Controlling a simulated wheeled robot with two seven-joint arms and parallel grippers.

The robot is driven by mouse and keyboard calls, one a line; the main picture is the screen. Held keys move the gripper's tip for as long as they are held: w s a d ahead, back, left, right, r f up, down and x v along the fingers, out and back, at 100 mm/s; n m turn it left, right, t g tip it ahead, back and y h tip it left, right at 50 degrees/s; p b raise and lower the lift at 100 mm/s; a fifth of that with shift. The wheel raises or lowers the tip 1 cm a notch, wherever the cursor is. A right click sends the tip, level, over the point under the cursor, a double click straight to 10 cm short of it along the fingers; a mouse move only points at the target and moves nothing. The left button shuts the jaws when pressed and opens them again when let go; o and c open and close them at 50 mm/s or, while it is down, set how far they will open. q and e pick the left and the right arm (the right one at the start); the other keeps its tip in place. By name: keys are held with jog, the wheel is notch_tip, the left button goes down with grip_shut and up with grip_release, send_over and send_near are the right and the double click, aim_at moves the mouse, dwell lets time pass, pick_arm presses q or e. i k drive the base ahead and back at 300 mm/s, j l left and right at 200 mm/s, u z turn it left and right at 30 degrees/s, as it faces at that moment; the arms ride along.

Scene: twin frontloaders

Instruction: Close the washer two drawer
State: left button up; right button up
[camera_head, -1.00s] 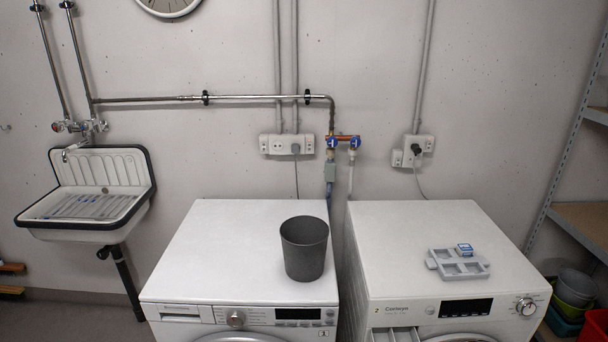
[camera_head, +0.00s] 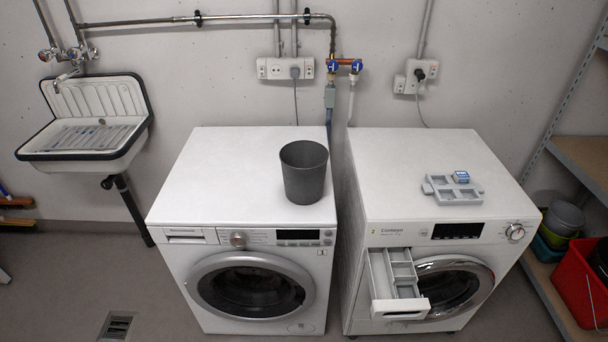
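Two white front-loading washers stand side by side against the wall. The right washer (camera_head: 410,180), labelled with a 2 at its panel's left end, has its detergent drawer (camera_head: 399,306) pulled well out at the upper left of its front. The drawer's grey compartments (camera_head: 395,268) look empty, and its white front sits left of the round door (camera_head: 455,290). The left washer (camera_head: 215,195), labelled 1, has its drawer (camera_head: 190,235) shut. Neither of my grippers shows in the head view.
A dark grey bin (camera_head: 304,175) stands on the left washer. A shelf (camera_head: 585,162) and a red bucket (camera_head: 580,285) flank the right side. Floor shows in front.

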aim_at(393, 279)
jog(key=z, duration=0.9)
